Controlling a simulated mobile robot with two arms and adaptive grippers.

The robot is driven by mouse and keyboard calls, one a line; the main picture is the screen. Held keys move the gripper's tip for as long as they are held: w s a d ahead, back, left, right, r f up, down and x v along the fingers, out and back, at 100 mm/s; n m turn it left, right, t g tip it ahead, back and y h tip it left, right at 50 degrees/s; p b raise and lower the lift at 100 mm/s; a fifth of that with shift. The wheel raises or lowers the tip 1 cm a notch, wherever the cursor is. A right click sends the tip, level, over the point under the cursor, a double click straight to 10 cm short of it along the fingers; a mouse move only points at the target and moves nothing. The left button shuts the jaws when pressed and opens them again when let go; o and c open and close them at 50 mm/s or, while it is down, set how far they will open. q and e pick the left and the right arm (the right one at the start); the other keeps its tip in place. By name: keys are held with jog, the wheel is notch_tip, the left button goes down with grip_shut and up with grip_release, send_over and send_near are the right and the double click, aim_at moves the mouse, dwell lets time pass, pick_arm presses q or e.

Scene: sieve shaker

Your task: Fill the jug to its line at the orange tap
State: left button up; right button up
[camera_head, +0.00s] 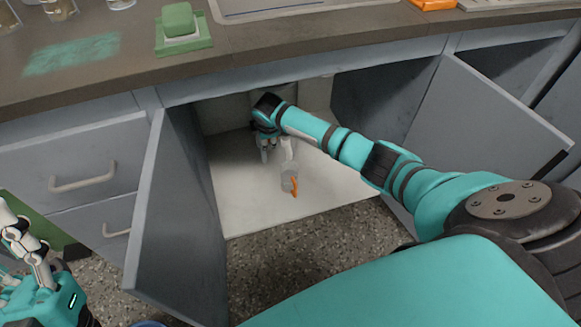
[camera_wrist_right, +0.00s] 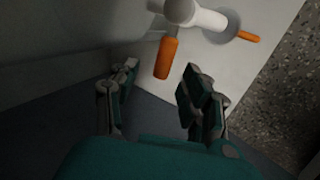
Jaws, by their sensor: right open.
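The clear jug (camera_head: 288,182) with its orange handle (camera_head: 294,187) stands on the pale floor of the open cabinet. In the right wrist view the white tap (camera_wrist_right: 205,18) reaches over the grey round jug (camera_wrist_right: 228,33). The tap's orange lever (camera_wrist_right: 166,58) hangs just beyond and between my right fingertips. My right gripper (camera_wrist_right: 160,72) is open and empty; in the head view it (camera_head: 267,152) is deep in the cabinet, behind and left of the jug. The water level and the fill line are too small to see. My left gripper (camera_head: 22,235) is at the lower left, partly cut off.
The open left door (camera_head: 180,215) and right door (camera_head: 480,130) flank the cabinet. The countertop (camera_head: 230,60) above carries a green sponge (camera_head: 178,20) on a green tray (camera_head: 200,43). The cabinet floor (camera_head: 245,200) is bare in front of the jug.

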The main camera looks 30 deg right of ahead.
jog(key=s+a+r, duration=0.2)
jog(key=s+a, duration=0.2)
jog(key=s, duration=0.8)
jog(key=shift+s+r, duration=0.15)
jog(key=shift+s, duration=0.2)
